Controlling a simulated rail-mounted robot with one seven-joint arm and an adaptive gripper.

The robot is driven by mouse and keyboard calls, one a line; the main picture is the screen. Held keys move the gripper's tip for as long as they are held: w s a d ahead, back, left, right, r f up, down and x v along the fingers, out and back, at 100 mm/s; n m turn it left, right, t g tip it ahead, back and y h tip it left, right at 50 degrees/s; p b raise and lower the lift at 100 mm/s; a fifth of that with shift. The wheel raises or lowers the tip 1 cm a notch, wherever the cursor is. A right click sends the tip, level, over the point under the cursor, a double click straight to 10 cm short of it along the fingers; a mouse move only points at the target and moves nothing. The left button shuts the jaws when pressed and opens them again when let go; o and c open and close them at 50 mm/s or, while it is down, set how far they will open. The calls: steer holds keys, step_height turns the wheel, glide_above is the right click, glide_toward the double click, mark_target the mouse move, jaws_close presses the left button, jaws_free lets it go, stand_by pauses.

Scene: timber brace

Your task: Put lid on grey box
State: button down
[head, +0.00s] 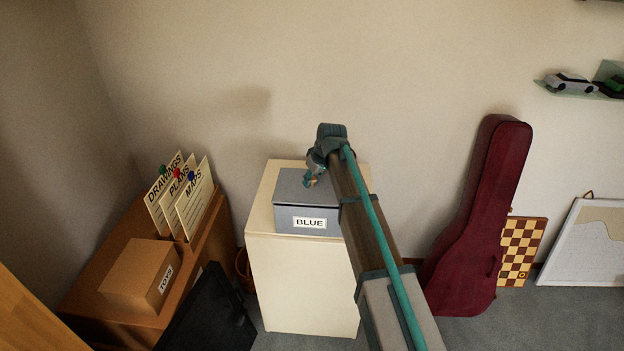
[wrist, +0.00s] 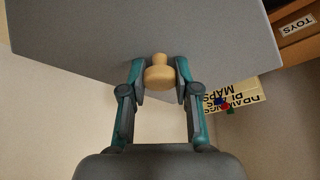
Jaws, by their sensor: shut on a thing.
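The grey box (head: 280,222), labelled BLUE, stands upright on a cream cabinet. Its grey lid (head: 289,187) lies level over its top in the head view, with a thin dark line along the front between lid and box. I cannot tell whether the lid rests fully on the rim or is slightly above it. The lid fills the upper part of the wrist view (wrist: 120,40). My gripper (wrist: 160,78) is shut on the lid's round wooden knob (wrist: 159,75), one finger on each side. In the head view my gripper (head: 310,180) is over the lid and my arm covers its right side.
The cream cabinet (head: 300,290) has a narrow bare margin around the box. To the left, a brown cabinet bears a TOYS box (head: 135,275) and upright file cards (head: 185,200). A dark red instrument case (head: 480,220) leans on the wall at right, beside a chessboard (head: 522,250).

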steer(key=shift+f, duration=0.45)
stand_by(0.3)
steer(key=c, duration=0.8)
jaws_free()
steer(key=shift+o, duration=0.2)
steer(key=shift+r+p, duration=1.4)
steer(key=shift+r, duration=2.1)
steer(key=shift+f, duration=0.1)
